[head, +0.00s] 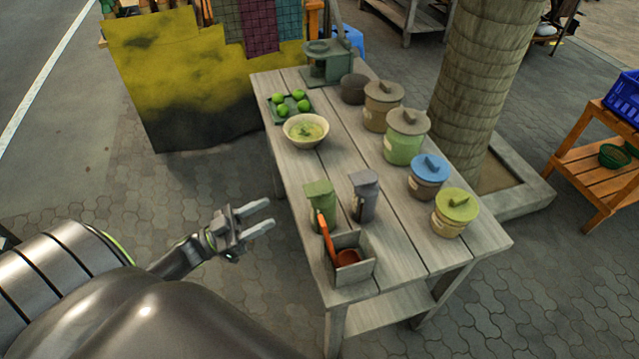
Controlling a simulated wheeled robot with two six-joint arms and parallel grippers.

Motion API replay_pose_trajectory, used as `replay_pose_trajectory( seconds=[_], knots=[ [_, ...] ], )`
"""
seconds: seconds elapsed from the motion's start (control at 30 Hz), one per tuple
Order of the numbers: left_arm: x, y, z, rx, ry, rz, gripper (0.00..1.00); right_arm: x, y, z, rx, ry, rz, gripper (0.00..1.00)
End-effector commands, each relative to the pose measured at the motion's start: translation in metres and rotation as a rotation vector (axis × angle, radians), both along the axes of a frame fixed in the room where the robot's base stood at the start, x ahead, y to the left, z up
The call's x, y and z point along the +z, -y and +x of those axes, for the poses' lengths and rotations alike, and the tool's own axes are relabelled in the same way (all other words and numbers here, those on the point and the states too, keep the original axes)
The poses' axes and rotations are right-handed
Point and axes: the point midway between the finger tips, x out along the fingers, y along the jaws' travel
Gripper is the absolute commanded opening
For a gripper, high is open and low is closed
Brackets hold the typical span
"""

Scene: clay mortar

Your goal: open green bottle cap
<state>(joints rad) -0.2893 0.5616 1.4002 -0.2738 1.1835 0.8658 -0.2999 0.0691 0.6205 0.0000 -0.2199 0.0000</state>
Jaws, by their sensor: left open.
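A green bottle (321,208) with a squared green cap (319,188) stands upright near the left edge of the wooden table (400,267). The cap sits on top of the bottle. A grey bottle (364,197) of similar shape stands just to its right. My left gripper (262,217) is open and empty, left of the table edge and apart from the green bottle, with its fingers pointing right. My right gripper is not in view.
A grey box (356,270) with a red-orange ladle (327,240) stands just in front of the green bottle. A soup bowl (306,131) and a tray of limes (290,106) sit farther back. Lidded jars, including a yellow-green-lidded one (454,213), line the right side.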

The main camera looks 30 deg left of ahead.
Motion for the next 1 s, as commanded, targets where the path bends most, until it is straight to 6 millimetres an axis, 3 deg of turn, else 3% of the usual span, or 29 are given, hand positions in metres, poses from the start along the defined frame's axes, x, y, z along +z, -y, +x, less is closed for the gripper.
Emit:
replay_pose_trajectory(
  seconds=[0.03, 0.5, 0.7, 1.0],
  knots=[
    [0.010, 0.008, 0.009, -0.001, 0.006, -0.004, 0.44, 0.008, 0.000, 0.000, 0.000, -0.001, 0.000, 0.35],
    [0.046, 0.066, 0.078, 0.002, 0.002, -0.002, 0.44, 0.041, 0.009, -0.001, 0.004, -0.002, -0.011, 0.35],
    [0.052, 0.079, 0.093, 0.002, 0.000, 0.000, 0.44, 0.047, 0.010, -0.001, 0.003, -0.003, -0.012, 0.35],
    [0.052, 0.082, 0.097, 0.003, -0.001, 0.000, 0.44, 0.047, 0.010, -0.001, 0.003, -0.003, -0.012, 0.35]
  ],
)
